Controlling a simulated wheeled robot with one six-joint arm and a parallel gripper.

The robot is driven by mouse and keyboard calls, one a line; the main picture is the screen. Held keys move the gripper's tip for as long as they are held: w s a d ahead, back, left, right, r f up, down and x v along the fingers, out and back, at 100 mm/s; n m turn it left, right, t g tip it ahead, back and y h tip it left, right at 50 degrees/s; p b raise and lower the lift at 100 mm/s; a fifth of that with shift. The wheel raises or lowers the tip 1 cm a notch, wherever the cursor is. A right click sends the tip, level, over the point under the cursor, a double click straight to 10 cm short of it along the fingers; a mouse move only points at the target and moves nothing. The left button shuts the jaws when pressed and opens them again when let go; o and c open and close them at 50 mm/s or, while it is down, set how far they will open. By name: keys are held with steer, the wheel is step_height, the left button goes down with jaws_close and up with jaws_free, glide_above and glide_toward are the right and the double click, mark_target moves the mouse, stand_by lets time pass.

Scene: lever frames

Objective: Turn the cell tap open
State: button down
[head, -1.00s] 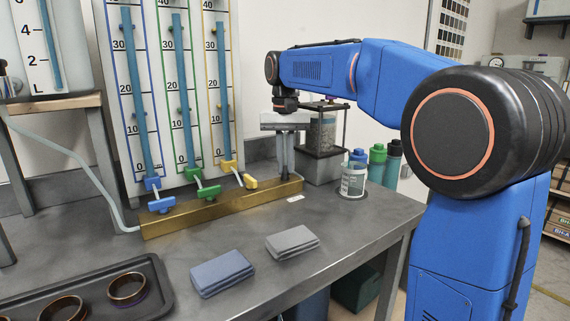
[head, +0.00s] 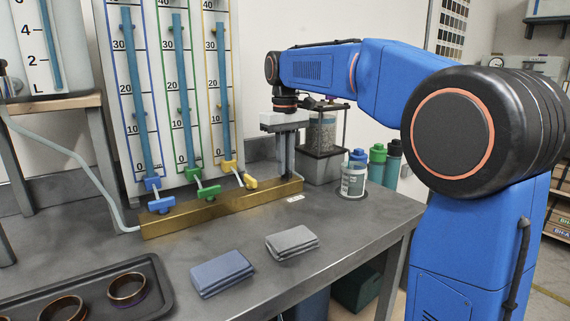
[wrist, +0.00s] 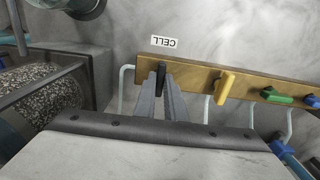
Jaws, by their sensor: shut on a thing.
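The cell tap is a small black lever (wrist: 161,77) at one end of the brass manifold bar (wrist: 192,75), beside the white CELL label (wrist: 164,41) in the wrist view. My gripper (wrist: 160,90) has its two grey fingers on either side of this lever, shut on it. In the head view, my gripper (head: 287,172) points straight down at the right end of the brass bar (head: 205,212). The lever is mostly hidden behind the fingers there. The CELL label (head: 296,198) lies on the bench in front of the bar.
Yellow (head: 248,181), green (head: 208,192) and blue (head: 161,204) taps sit along the bar to the left. A jar of granules (head: 322,133) and a labelled tub (head: 353,179) stand close on the right. Two folded cloths (head: 222,273) lie on the bench.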

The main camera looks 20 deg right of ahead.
stand_by(0.4)
steer(key=c, duration=1.8)
jaws_free()
step_height(320, 180, up, 17)
steer(key=shift+r, duration=0.2)
